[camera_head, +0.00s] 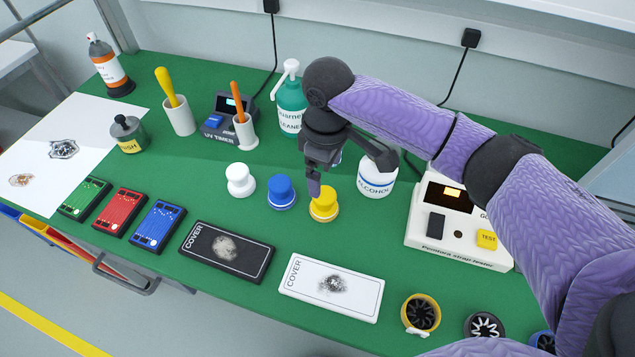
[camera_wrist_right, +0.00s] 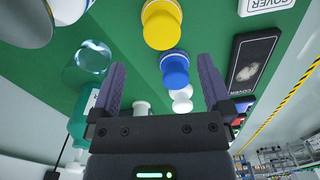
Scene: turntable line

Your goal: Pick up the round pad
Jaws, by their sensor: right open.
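Three round knobbed pads stand in a row on the green table: a white one (camera_head: 240,180), a blue one (camera_head: 281,192) and a yellow one (camera_head: 324,206). My right gripper (camera_head: 314,188) is open and empty, its visible finger pointing down at the top of the yellow pad; I cannot tell whether it touches it. In the right wrist view the yellow pad (camera_wrist_right: 162,24) is at the top, with the blue pad (camera_wrist_right: 174,70) and white pad (camera_wrist_right: 182,98) appearing between the open fingers (camera_wrist_right: 160,66). My left gripper is not in view.
A tester (camera_head: 458,225) is on the right. Black (camera_head: 226,252) and white (camera_head: 332,287) cover plates lie in front. Some green table between is clear.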

